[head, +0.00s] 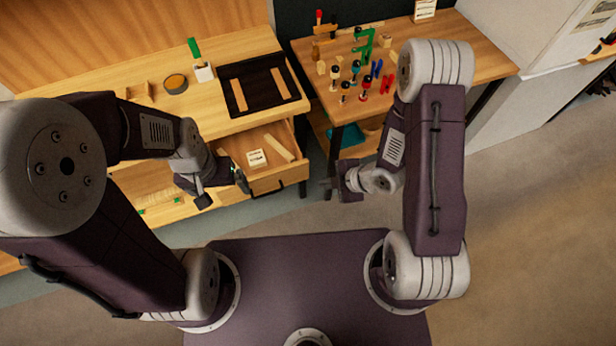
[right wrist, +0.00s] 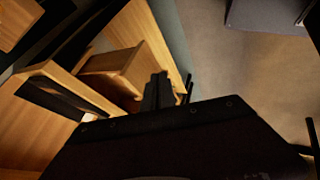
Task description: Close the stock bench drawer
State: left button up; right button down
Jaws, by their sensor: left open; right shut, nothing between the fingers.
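The stock bench drawer (head: 284,176) is pulled out below the bench top; a wooden block and a small labelled card lie inside. Its dark handle (head: 268,191) is on the front. My left gripper (head: 222,189) is open at the left end of the drawer front; whether it touches is unclear. My right gripper (head: 327,185) is shut and empty, to the right of the drawer and apart from it. In the right wrist view its closed fingers (right wrist: 157,91) overlap the view of the wooden drawer, with a dark handle beside them.
The bench top (head: 225,52) carries a black mat (head: 256,90) with wooden strips, a round tin (head: 175,83) and a white holder. A second table (head: 470,55) at the right holds several small tools. A lower shelf (head: 160,212) lies left of the drawer. Open floor is at the right.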

aim_at(299, 176)
jog(key=w+a+f+b, duration=0.1)
jog(key=w+f+b, duration=0.1)
jog(key=w+a+f+b, duration=0.2)
jog(key=b, duration=0.1)
jog(key=w+a+f+b, duration=0.2)
jog(key=shift+w+f, duration=0.15)
jog(key=shift+w, duration=0.15)
jog(key=shift+w+a, duration=0.1)
jog(key=shift+w, duration=0.05)
